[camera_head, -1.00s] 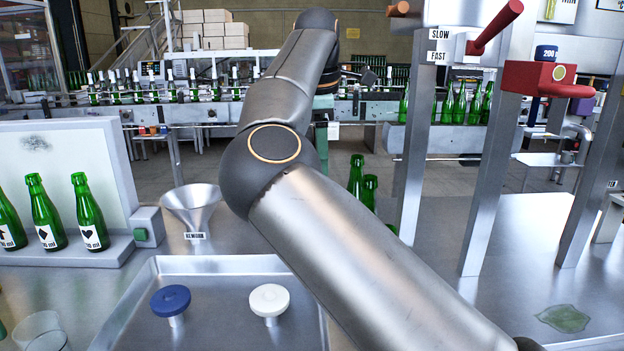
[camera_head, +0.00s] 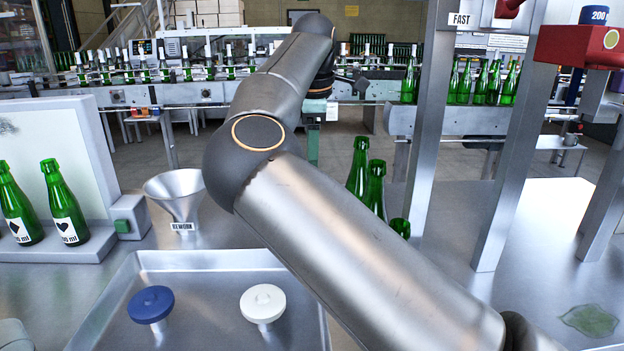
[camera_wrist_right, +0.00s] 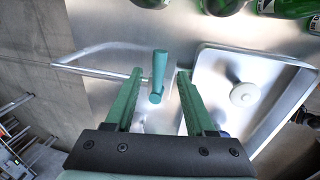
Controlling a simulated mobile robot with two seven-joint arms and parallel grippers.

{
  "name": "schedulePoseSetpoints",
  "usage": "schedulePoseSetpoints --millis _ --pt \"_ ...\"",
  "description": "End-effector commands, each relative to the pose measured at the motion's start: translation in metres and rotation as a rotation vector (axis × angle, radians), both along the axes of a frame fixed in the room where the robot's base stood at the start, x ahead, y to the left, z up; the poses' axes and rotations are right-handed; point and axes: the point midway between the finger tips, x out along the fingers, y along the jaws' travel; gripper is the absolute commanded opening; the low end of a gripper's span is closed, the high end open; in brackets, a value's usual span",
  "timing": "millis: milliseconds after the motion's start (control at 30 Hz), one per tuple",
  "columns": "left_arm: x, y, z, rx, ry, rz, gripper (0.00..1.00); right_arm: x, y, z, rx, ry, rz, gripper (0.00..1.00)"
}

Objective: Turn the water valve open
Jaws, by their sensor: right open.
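A teal upright handle (camera_wrist_right: 158,82), which looks like the water valve's lever, shows in the right wrist view beside the metal tray (camera_wrist_right: 207,65). My right gripper (camera_wrist_right: 160,75) is open, with its green fingers on either side of the handle as seen from the wrist. A gap shows on both sides, and I cannot tell how deep the handle sits between the fingers. In the head view my right arm crosses the middle and hides part of the bench; I cannot make out the valve there. My left gripper is not in view.
The tray holds a blue knob-shaped piece (camera_head: 151,304) and a white one (camera_head: 263,303). A metal funnel (camera_head: 175,193) stands behind it. Green bottles (camera_head: 376,188) stand right of my arm, near a metal frame (camera_head: 428,130). The right bench top is mostly clear.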

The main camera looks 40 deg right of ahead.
Motion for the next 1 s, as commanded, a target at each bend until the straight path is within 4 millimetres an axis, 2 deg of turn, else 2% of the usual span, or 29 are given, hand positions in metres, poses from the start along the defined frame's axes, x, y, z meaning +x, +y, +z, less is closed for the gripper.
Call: schedulePoseSetpoints --millis 33,100,300,667,1000 --pt "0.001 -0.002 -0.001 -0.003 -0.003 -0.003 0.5 0.001 -0.001 -0.012 0.001 0.001 -0.001 0.55" --pt "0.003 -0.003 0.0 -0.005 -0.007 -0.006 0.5 0.003 -0.002 -0.024 0.001 0.001 0.0 0.55" --pt "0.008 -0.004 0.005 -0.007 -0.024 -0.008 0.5 0.007 -0.006 -0.045 0.0 0.0 0.001 0.55" --pt "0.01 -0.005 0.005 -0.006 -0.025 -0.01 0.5 0.008 -0.007 -0.05 -0.001 -0.002 0.0 0.55" --pt "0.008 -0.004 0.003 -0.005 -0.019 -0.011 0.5 0.008 -0.007 -0.05 -0.001 -0.002 0.0 0.19"
